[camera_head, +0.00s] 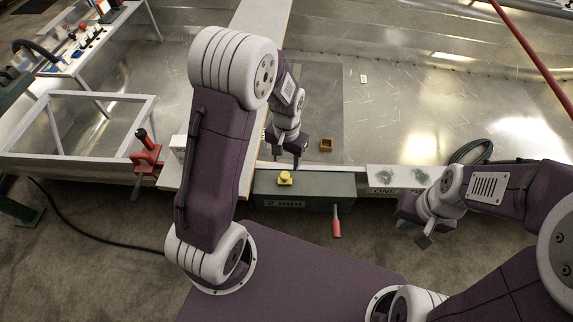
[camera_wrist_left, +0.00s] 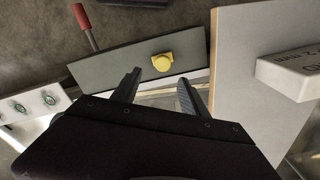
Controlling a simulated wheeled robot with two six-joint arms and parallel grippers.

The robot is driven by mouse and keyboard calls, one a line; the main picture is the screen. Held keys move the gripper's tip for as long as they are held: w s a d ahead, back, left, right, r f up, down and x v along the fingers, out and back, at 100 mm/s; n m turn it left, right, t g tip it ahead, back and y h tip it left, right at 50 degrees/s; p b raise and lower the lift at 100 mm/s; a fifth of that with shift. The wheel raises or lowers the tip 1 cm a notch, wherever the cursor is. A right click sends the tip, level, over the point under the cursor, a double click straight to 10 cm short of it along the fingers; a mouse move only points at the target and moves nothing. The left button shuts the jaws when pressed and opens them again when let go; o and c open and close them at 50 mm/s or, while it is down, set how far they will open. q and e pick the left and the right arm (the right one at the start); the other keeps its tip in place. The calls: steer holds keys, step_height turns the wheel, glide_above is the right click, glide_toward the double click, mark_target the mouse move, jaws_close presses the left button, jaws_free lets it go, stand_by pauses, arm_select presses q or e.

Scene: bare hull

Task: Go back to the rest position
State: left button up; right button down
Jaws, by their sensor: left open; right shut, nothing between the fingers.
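My left gripper (camera_head: 284,160) hangs open and empty beyond the grey-green box (camera_head: 318,187), close to its far edge. In the left wrist view, its two fingers (camera_wrist_left: 158,82) are apart with nothing between them. A yellow knob (camera_head: 285,178) sits on the box; it also shows in the left wrist view (camera_wrist_left: 163,62), just past the fingertips. My right gripper (camera_head: 423,238) is shut and empty at the right, in front of the pale panel (camera_head: 379,189). It is apart from the things around it.
A small brown open box (camera_head: 326,145) lies on the grey mat (camera_head: 325,100). A red clamp (camera_head: 146,158) stands at the left board edge. A coiled dark cable (camera_head: 470,151) lies behind the right arm.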

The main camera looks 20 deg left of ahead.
arm_select(q)
steer(key=shift+r, duration=0.4)
steer(key=s+a+r+t+p, duration=0.1)
steer(key=s+r+p, duration=0.2)
steer(key=r+p, duration=0.35)
steer(key=s+r+t+p, duration=0.1)
steer(key=s+r+p, duration=0.15)
steer(key=r, duration=0.65)
steer(key=s, duration=0.1)
steer(key=s+f+n, duration=0.1)
steer(key=s, duration=0.1)
steer(key=s+f+n, duration=0.1)
steer(key=s, duration=0.1)
steer(key=shift+s+g, duration=0.25)
steer(key=shift+g, duration=0.15)
steer(key=shift+w, duration=0.15)
